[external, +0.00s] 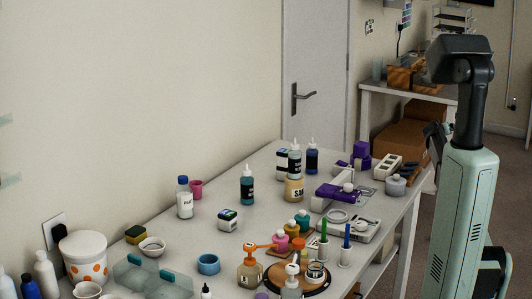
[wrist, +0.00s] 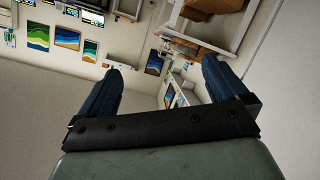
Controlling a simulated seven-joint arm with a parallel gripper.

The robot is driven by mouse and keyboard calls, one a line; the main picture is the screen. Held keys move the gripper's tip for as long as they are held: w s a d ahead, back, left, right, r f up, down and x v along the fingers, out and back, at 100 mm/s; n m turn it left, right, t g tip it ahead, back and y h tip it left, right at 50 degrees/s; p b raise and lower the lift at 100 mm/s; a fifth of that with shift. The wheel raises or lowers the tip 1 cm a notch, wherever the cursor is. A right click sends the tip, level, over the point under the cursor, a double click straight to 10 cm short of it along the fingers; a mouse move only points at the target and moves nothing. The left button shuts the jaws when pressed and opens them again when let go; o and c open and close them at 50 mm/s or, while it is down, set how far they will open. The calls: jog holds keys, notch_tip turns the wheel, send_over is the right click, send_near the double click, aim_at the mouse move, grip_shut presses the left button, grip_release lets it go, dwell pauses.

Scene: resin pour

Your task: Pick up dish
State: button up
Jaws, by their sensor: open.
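My gripper (wrist: 165,68) shows in the wrist view with its two dark blue fingers spread wide and nothing between them. It points at the room's walls, away from the worktable. In the external view my arm stands upright at the right, and its gripper end is largely hidden. Several dish-like things stand on the table: a small white bowl (external: 152,249), a blue round dish (external: 208,265) and a pale shallow ring-shaped dish (external: 337,216). I cannot tell which one the task calls the dish. None is near my gripper.
The crowded table (external: 185,233) holds several bottles, a white tub with orange dots (external: 84,257), a clear box (external: 141,280), a dark round turntable (external: 318,284) and a purple device (external: 338,192). The left rear tabletop has some bare room. A door (external: 315,75) stands behind.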

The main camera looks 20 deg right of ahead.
jog(key=w+a+r+m+y, duration=0.1)
jog(key=w+a+r, duration=0.2)
jog(key=a+r, duration=0.6)
jog(key=w+a+r+t, duration=0.1)
jog(key=w+a+r, duration=0.3)
jog(key=a, duration=0.9)
jog(key=w+a+r+m+y, duration=0.1)
jog(key=w+a+r, duration=0.1)
jog(key=a+r, duration=0.7)
jog(key=s+a+r+n+y, duration=0.1)
jog(key=a, duration=1.2)
jog(key=s+a+r+n+y, duration=0.1)
jog(key=s+a+r+y, duration=0.1)
jog(key=a, duration=1.1)
jog(key=s+a+f+n+g+y, duration=0.1)
jog(key=s+a+f+n, duration=0.2)
jog(key=a, duration=0.7)
jog(key=s+a+f+n+g+y, duration=0.1)
jog(key=s+a+f+n+y, duration=0.15)
jog(key=a, duration=0.75)
jog(key=n+g+y, duration=0.2)
jog(key=n+g, duration=0.7)
jog(key=n, duration=0.7)
send_over(152, 245)
jog(key=s, duration=0.3)
notch_tip(152, 245, down, 13)
notch_tip(152, 245, down, 14)
jog(key=shift+w+r, duration=0.15)
jog(key=shift+r, duration=0.1)
jog(key=c, duration=0.9)
